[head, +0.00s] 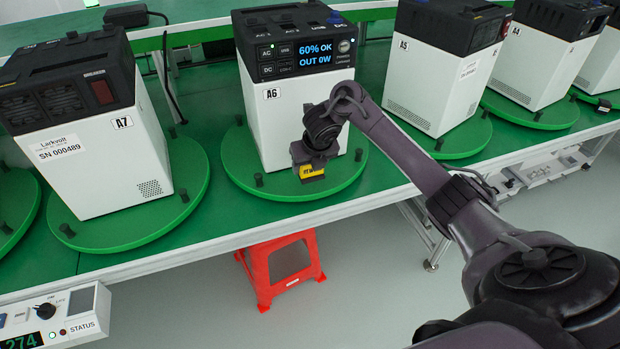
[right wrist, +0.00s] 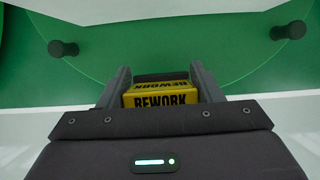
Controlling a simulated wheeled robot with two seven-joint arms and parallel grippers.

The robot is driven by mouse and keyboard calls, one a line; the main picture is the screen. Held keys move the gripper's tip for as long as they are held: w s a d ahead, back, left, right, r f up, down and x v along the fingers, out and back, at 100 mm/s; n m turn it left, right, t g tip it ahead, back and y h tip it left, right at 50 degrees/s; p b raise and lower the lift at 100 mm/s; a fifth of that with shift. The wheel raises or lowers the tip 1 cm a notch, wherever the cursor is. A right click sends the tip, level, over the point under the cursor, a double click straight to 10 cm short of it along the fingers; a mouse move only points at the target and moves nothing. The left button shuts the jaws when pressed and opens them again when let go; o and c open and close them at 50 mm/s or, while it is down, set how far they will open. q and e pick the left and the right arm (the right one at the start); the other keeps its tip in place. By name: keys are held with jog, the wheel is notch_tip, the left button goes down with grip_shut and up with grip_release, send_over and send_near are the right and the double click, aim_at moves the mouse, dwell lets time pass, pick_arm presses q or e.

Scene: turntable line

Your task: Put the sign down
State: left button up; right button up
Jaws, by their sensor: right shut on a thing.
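The sign (head: 312,172) is a small yellow block with black lettering, which reads REWORK in the right wrist view (right wrist: 166,100). My right gripper (head: 312,162) is shut on it, with one finger on each side (right wrist: 162,82). The sign is over the front part of the green turntable (head: 240,180) that bears the power station A6 (head: 260,118). I cannot tell whether its bottom touches the turntable. My left gripper is not in view.
Power station A7 (head: 95,178) stands on the turntable to the left, and A5 (head: 415,95) to the right. Short black pegs (head: 258,180) stand on the turntables. A red stool (head: 285,262) is below the line. A status panel (head: 55,318) is at the lower left.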

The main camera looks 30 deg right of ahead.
aim_at(310, 174)
jog(key=shift+f, duration=2)
jog(key=o, duration=1)
jog(key=v, duration=0.5)
jog(key=shift+r, duration=0.25)
jog(key=p+v, duration=0.4)
jog(key=v, duration=0.2)
jog(key=shift+s+a+r+p, duration=0.1)
jog(key=shift+s+r+p, duration=0.15)
jog(key=shift+p, duration=0.1)
